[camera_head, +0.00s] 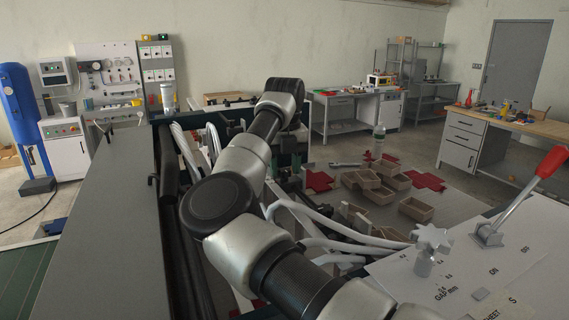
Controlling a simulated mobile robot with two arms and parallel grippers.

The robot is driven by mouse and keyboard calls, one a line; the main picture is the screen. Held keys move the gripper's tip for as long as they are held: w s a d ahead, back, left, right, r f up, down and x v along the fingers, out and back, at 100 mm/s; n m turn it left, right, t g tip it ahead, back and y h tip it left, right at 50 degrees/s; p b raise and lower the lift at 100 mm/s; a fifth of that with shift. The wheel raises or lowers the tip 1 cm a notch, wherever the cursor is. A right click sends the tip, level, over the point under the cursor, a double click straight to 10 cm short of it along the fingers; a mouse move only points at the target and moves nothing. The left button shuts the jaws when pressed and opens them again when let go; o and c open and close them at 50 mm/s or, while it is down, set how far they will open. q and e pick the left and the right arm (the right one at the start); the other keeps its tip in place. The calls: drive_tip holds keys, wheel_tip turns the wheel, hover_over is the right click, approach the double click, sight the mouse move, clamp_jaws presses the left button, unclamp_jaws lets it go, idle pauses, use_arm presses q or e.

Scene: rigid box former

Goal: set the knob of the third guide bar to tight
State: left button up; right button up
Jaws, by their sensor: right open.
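My right arm crosses the middle of the view and reaches away over the machine. Its gripper (290,140) is beyond the wrist, small and partly hidden by it, open, among dark machine parts. No object shows between its fingers. Pale curved bars (308,222) run through the machine on both sides of my arm. I cannot tell which is the third guide bar, and its knob cannot be made out. A pale star-shaped knob (432,238) stands on the white panel (480,265) at the right, well apart from the gripper. My left gripper is not in view.
A red-handled lever (545,165) rises from the white panel. A long grey surface (105,215) lies at the left. Several open brown boxes (365,180) and flat red blanks (428,181) lie beyond the machine, near a bottle (378,140). Workbenches stand farther back.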

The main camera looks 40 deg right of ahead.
drive_tip(key=shift+a+f, duration=0.1)
drive_tip(key=c, duration=0.6)
drive_tip(key=shift+c, duration=0.2)
drive_tip(key=shift+m, duration=0.4)
drive_tip(key=shift+m+b, duration=0.4)
drive_tip(key=shift+m, duration=0.3)
drive_tip(key=m, duration=0.3)
drive_tip(key=shift+b, duration=0.3)
drive_tip(key=m, duration=0.6)
drive_tip(key=shift+m, duration=0.4)
drive_tip(key=m, duration=0.5)
drive_tip(key=shift+m+p, duration=0.3)
drive_tip(key=shift+m, duration=0.1)
